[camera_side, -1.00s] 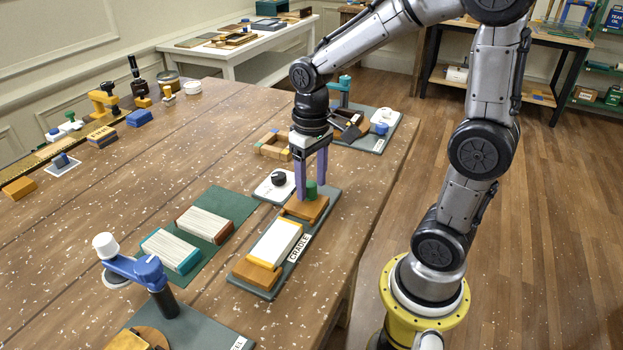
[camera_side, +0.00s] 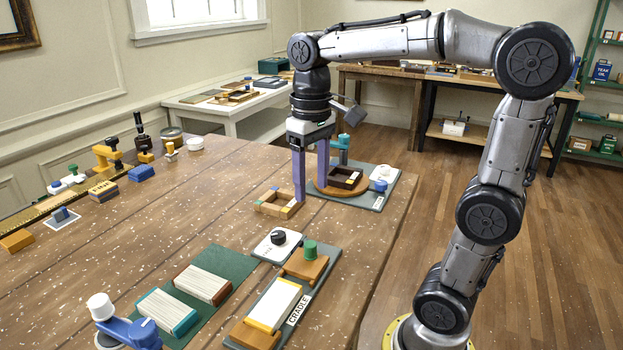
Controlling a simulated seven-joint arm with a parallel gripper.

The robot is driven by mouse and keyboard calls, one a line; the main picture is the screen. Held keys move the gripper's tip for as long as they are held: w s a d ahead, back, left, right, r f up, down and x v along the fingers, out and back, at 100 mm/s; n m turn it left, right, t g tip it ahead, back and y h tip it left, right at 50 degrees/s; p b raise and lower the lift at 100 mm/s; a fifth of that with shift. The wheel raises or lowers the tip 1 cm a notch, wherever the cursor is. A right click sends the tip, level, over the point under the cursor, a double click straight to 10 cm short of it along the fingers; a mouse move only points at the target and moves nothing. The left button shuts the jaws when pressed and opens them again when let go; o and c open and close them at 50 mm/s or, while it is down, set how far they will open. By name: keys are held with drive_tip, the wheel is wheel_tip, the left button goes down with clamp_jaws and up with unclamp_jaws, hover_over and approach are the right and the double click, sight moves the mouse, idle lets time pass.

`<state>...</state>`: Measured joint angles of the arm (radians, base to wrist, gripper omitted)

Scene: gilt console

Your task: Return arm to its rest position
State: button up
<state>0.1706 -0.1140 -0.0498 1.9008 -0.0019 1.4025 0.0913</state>
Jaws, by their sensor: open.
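My gripper (camera_side: 311,175) hangs from the arm with its two purple fingers pointing down. It is open and empty, with a clear gap between the fingers. In the picture it shows above and behind the cradle (camera_side: 265,315), in front of the round wooden turntable. The cradle is a dark board labelled CRADLE. It holds a white block with a yellow edge (camera_side: 274,303) between two orange wooden blocks. A green knob (camera_side: 310,249) stands on the rear one. My fingers are apart from the cradle.
A wooden frame (camera_side: 278,203) lies left of my fingers. Behind them is a dark board (camera_side: 378,200) with a turntable and a blue-topped white dial. A green mat (camera_side: 222,268) with two book-like blocks lies at front left. A blue clamp arm (camera_side: 128,330) stands at the front.

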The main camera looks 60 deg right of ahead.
idle(0.3)
drive_tip(key=s+a+f+n+t, duration=0.1)
drive_tip(key=s+a+f+t, duration=0.1)
drive_tip(key=s, duration=0.3)
drive_tip(key=s+a+f+n+t, duration=0.2)
drive_tip(key=s+f+t, duration=0.1)
drive_tip(key=s+f, duration=0.1)
drive_tip(key=shift+s+a+t, duration=0.3)
drive_tip(key=shift+s, duration=0.25)
